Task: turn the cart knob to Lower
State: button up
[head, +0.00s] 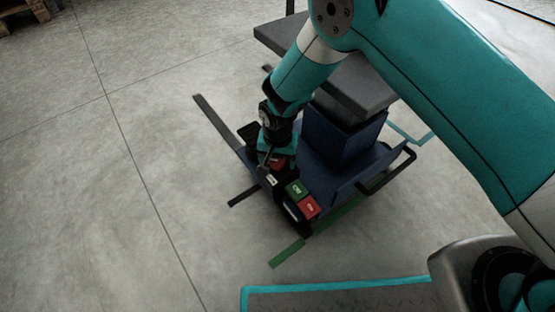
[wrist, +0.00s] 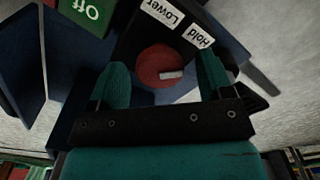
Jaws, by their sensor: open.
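The red round knob (wrist: 158,64) on the cart's dark panel shows in the wrist view. Its white mark points right in that view, towards the right finger. The white Lower label (wrist: 163,12) lies above the knob and the Hold label (wrist: 198,38) above right. The mark lines up with neither label. My gripper (wrist: 161,62) is open, one finger on each side of the knob; I cannot tell whether either touches it. In the head view the knob (head: 279,162) is partly hidden by my gripper. The cart (head: 345,165) is dark blue with a grey top.
A black handle rail (head: 390,172) is at the cart's right.

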jog(key=shift+c, duration=0.4)
jog(key=c, duration=0.8)
jog(key=shift+c, duration=0.2)
